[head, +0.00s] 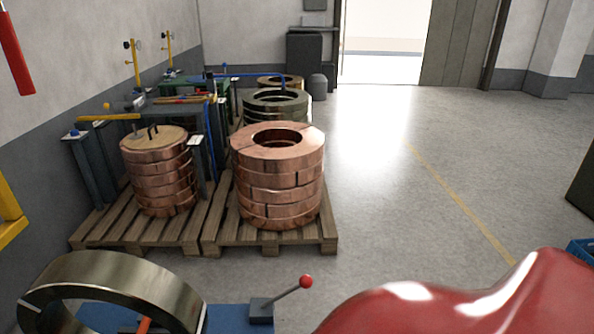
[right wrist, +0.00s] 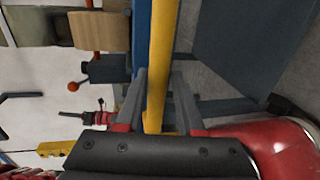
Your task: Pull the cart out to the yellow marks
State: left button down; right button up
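In the right wrist view, a yellow bar (right wrist: 160,50) runs lengthwise between the two grey fingers of my right gripper (right wrist: 160,78). In the head view a red shape covers the bottom right, and my right gripper is not seen there. A blue surface (head: 228,318) with a red-knobbed lever (head: 290,289) shows at the bottom edge, beside a large steel ring (head: 105,270). I cannot tell whether these belong to the cart. A yellow line (head: 460,195) runs along the floor. My left gripper is out of view.
Pallets (head: 270,236) with copper coils (head: 277,185) stand along the left wall. A green-grey frame with hoses stands behind them. The floor (head: 400,210) to the right is open up to a bright doorway (head: 385,50). A blue crate (head: 582,250) is at the right edge.

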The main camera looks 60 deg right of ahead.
jog(key=shift+o, duration=1.2)
jog(key=shift+r, duration=0.1)
jog(key=b+v, duration=0.4)
jog(key=v, duration=1.3)
jog(key=shift+s+b, duration=0.2)
jog(key=shift+b, duration=0.15)
jog(key=shift+d, duration=0.1)
